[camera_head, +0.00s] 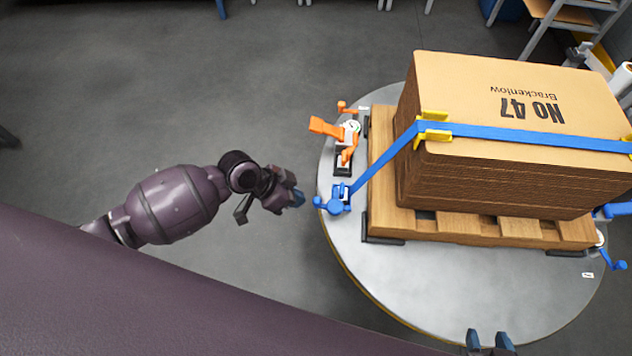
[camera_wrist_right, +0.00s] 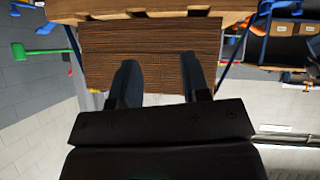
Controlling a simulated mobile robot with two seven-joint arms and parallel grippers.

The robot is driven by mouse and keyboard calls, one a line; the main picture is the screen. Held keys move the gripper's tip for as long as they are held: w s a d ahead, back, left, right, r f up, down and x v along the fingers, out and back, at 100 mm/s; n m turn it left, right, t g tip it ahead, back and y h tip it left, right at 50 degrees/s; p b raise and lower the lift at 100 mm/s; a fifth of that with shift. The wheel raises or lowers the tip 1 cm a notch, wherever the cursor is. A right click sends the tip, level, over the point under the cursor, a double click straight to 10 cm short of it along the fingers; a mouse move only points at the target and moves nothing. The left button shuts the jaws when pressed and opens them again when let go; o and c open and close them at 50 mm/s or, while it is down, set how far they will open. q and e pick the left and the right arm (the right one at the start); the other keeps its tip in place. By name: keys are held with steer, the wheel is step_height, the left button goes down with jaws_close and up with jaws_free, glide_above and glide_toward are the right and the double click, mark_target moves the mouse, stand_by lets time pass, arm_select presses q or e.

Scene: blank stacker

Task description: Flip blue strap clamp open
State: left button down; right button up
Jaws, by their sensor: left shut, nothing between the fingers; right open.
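A blue strap (camera_head: 530,134) runs over the cardboard stack (camera_head: 490,185) and down its left side to a blue strap clamp (camera_head: 337,201) on the round table's left edge. My left gripper (camera_head: 297,196) is shut and empty, just left of the left blue clamp, with a small gap. My right gripper (camera_head: 488,341) is open at the bottom of the head view. In the right wrist view its two fingers (camera_wrist_right: 165,82) are apart, with the stack's layered side beyond them.
The stack stands on a wooden pallet (camera_head: 385,215) on a round grey table (camera_head: 420,290). An orange clamp (camera_head: 345,140) stands just behind the left blue clamp. Yellow corner guards (camera_head: 432,127) sit under the strap. The table's front is clear.

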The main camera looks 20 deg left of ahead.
arm_select(q)
steer(key=w+a+r+m+g+b, duration=0.1)
steer(key=w+a+m+g+b, duration=0.1)
steer(key=w, duration=0.5)
steer(key=w+a+m+g+b, duration=0.2)
steer(key=w+a+g+b, duration=0.1)
steer(key=w, duration=0.4)
steer(key=shift+r+g+y+b, duration=0.4)
steer(key=shift+g+b, duration=0.2)
steer(key=shift+b, duration=0.15)
arm_select(e)
steer(key=shift+n+y, duration=0.3)
steer(key=shift+n, duration=0.3)
steer(key=f, duration=0.2)
steer(key=a+f, duration=0.1)
steer(key=f, duration=0.1)
steer(key=shift+w, duration=0.2)
arm_select(q)
steer(key=shift+f, duration=0.1)
steer(key=s+d+f+b, duration=0.2)
steer(key=s+d+f, duration=0.4)
steer(key=d+f, duration=0.1)
steer(key=shift+s+f, duration=0.35)
steer(key=shift+f, duration=0.1)
arm_select(e)
steer(key=shift+d+f, duration=0.15)
steer(key=shift+f, duration=0.1)
steer(key=shift+s+f, duration=0.1)
steer(key=shift+f, duration=0.1)
